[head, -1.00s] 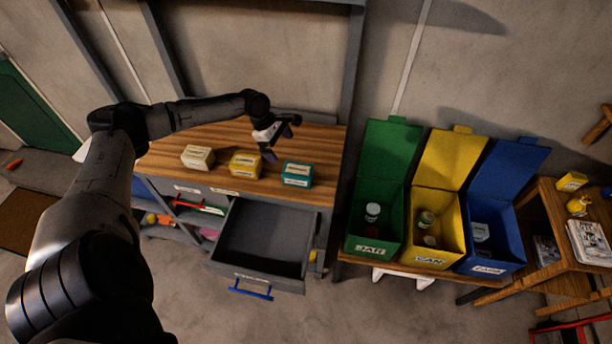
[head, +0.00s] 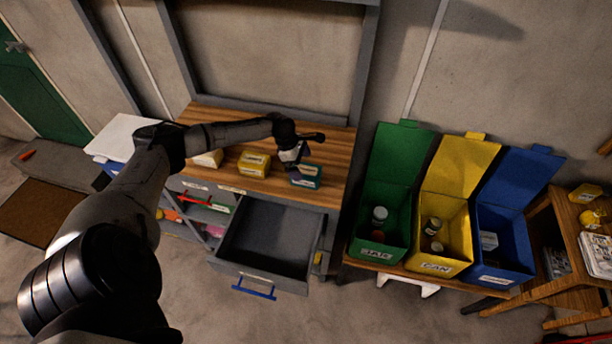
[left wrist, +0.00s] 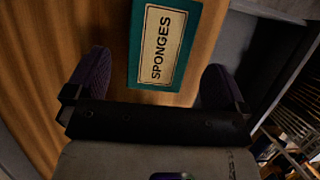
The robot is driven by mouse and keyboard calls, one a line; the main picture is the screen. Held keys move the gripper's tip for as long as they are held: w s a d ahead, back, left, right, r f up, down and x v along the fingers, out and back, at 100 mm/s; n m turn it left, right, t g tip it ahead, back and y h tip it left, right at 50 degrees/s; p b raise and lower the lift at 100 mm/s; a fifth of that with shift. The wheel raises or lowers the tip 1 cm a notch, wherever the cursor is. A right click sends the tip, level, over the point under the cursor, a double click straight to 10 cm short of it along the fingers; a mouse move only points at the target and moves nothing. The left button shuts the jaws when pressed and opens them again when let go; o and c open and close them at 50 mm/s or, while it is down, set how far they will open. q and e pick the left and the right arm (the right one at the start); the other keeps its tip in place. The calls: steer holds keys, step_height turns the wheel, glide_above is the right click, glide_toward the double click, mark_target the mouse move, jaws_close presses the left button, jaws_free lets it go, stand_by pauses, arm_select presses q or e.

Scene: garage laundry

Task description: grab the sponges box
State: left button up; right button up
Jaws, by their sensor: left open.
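The teal sponges box (head: 306,176) sits on the wooden workbench top (head: 330,150), at the right of a row of boxes. Its label reads SPONGES in the left wrist view (left wrist: 158,45). My left gripper (head: 296,163) is at the box, partly covering it in the head view. In the left wrist view the gripper (left wrist: 152,92) is open, with one purple fingertip on each side of the box's near end. Gaps show between box and fingers. My right gripper is not in view.
A yellow box (head: 253,163) and a cream box (head: 208,158) stand left of the sponges box. An open empty drawer (head: 268,240) juts out below the bench. Green, yellow and blue bins (head: 439,225) stand to the right.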

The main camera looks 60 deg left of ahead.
mark_target(304, 169)
arm_select(q)
steer(key=x, duration=0.4)
steer(key=shift+w+d+f, duration=0.1)
steer(key=shift+w+f, duration=0.05)
steer(key=shift+f, duration=0.35)
steer(key=shift+f, duration=0.25)
stand_by(0.6)
steer(key=c, duration=1.1)
